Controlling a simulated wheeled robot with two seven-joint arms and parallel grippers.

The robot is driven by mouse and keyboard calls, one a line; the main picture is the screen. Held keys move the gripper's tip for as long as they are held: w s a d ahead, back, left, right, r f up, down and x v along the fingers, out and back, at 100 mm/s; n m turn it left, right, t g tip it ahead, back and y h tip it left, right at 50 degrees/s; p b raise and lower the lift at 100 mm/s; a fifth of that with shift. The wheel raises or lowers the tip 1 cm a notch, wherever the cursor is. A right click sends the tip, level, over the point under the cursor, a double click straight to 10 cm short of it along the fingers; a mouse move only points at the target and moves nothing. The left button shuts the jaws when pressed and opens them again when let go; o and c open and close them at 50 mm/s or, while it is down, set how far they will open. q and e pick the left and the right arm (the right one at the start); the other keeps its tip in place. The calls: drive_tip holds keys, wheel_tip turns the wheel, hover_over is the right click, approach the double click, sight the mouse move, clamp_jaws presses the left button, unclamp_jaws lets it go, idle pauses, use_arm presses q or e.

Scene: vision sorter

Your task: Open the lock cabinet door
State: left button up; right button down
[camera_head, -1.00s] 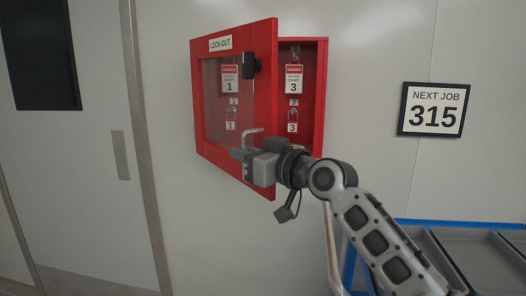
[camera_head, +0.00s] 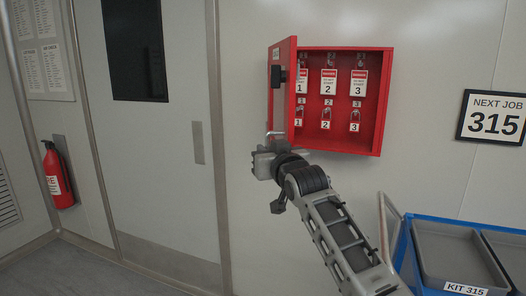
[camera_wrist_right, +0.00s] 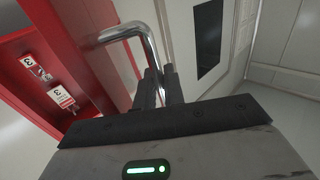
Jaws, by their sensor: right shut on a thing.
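The red lock cabinet (camera_head: 378,110) hangs on the wall with its door (camera_head: 287,95) swung wide out, seen nearly edge-on in the head view. A bent metal handle (camera_head: 275,132) stands near the door's lower free part. It also shows large in the right wrist view (camera_wrist_right: 127,33). My right gripper (camera_head: 264,152) is shut on the handle; its dark fingers (camera_wrist_right: 158,82) close around the handle's bar in the right wrist view. Inside the cabinet hang several red padlocks (camera_head: 326,117) and white-and-red tags (camera_head: 328,82), numbered 1 to 3. My left gripper is not in view.
A grey room door (camera_head: 160,150) is to the left of the cabinet, with a fire extinguisher (camera_head: 56,176) beyond it. A blue cart with grey trays (camera_head: 445,250) stands at the lower right. A "NEXT JOB 315" sign (camera_head: 493,117) hangs at right.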

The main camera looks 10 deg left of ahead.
drive_tip(key=shift+r, duration=0.15)
drive_tip(key=c, duration=1.6)
unclamp_jaws()
use_arm(q)
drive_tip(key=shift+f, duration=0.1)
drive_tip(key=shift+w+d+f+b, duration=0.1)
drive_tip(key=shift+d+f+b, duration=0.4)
drive_tip(key=shift+b, duration=1.2)
use_arm(e)
drive_tip(key=v, duration=1.5)
drive_tip(key=shift+s, duration=0.4)
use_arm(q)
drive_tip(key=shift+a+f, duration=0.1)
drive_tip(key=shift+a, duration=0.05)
use_arm(e)
drive_tip(key=shift+d, duration=0.15)
